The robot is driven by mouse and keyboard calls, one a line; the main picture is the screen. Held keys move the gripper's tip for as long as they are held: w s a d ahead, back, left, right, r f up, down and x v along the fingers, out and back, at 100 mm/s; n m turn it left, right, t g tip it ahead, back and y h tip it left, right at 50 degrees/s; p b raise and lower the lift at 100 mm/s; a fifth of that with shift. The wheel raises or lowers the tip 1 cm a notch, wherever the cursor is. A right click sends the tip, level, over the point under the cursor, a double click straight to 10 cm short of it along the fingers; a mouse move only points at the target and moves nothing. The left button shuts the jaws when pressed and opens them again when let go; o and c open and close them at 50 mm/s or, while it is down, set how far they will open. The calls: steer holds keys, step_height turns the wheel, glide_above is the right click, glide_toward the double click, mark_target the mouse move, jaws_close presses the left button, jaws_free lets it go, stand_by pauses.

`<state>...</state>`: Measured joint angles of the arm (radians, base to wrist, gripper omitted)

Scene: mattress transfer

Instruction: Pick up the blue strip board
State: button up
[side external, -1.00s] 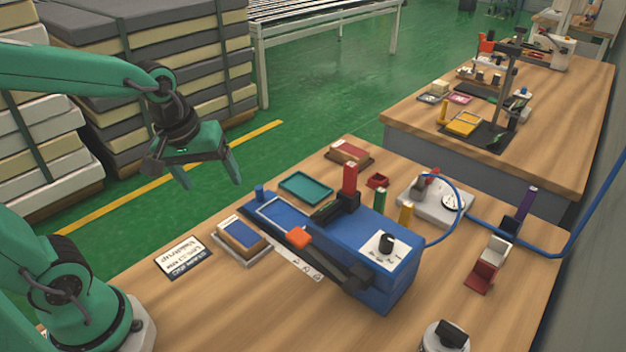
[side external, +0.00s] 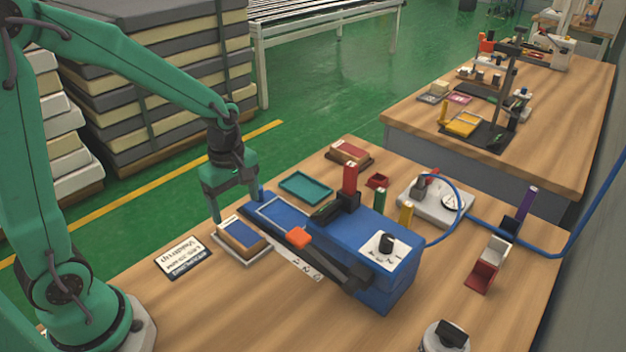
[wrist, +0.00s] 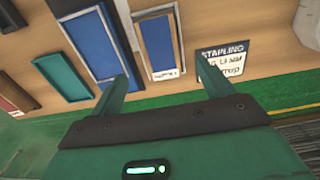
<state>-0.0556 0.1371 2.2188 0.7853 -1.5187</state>
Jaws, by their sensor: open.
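The blue strip board (side external: 240,234) is a tan block with a blue strip along its top. It lies in a shallow grey tray (side external: 246,258) near the left edge of the bench. In the wrist view the board (wrist: 158,42) shows at top centre, its blue face inside a tan border. My gripper (side external: 237,208) is open and empty, fingers pointing down, above and just behind the board. In the wrist view its fingertips (wrist: 162,67) lie apart, either side of the tray's near end. I see no contact with the board.
A blue stapling machine (side external: 345,250) with a long flat bed stands right beside the board. A printed sign (side external: 183,257) lies to the board's left. A teal tray (side external: 305,187) and a red-topped block (side external: 349,151) sit farther back.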

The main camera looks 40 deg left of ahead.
mark_target(240, 231)
steer(key=shift+f, duration=1.3)
steer(key=shift+f, duration=2.6)
steer(key=c, duration=1.1)
steer(key=shift+r, duration=0.15)
